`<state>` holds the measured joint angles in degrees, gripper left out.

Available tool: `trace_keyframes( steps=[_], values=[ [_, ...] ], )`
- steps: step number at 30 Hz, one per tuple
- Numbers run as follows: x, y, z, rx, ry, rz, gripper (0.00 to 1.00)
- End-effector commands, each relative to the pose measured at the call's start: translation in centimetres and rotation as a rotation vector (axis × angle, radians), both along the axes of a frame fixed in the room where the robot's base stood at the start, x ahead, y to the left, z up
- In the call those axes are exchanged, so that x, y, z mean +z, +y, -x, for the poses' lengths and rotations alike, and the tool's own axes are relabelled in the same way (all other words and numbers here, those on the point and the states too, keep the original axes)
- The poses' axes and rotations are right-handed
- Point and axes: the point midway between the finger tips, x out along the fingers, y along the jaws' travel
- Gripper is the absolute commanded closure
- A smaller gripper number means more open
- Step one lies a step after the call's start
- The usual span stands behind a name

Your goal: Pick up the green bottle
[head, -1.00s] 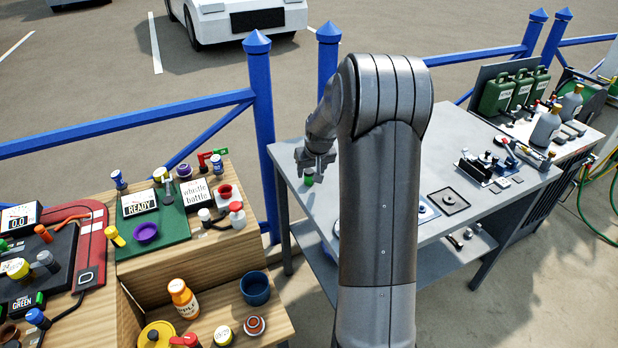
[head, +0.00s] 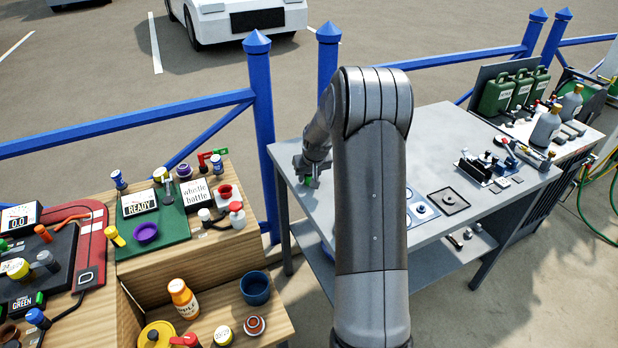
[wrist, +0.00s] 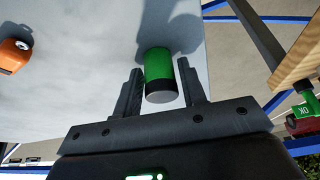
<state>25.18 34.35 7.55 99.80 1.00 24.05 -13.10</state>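The green bottle (wrist: 158,66) stands on the grey table, with a dark band and a pale grey end facing the wrist camera. In the wrist view my gripper (wrist: 160,82) is open, with one finger on each side of the bottle. Small gaps show between the fingers and the bottle. In the head view my gripper (head: 307,172) is at the table's left end, and only a bit of green shows at its fingers; the rest of the bottle is hidden.
An orange object (wrist: 14,54) lies on the table to the left in the wrist view. A wooden bench (head: 225,245) with many items stands to the left. Blue railing (head: 262,130) runs behind.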

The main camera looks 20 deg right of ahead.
Motion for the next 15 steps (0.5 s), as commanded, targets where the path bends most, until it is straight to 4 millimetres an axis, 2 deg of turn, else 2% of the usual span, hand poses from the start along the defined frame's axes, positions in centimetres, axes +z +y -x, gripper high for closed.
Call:
trace_keyframes(
  steps=[1, 11, 15],
  values=[
    [0.01, 0.00, 0.00, 0.000, 0.000, 0.000, 0.66],
    [0.02, 0.00, 0.01, 0.000, 0.000, 0.000, 0.93],
    [0.03, 0.00, 0.00, 0.000, 0.000, 0.000, 0.94]
  ],
)
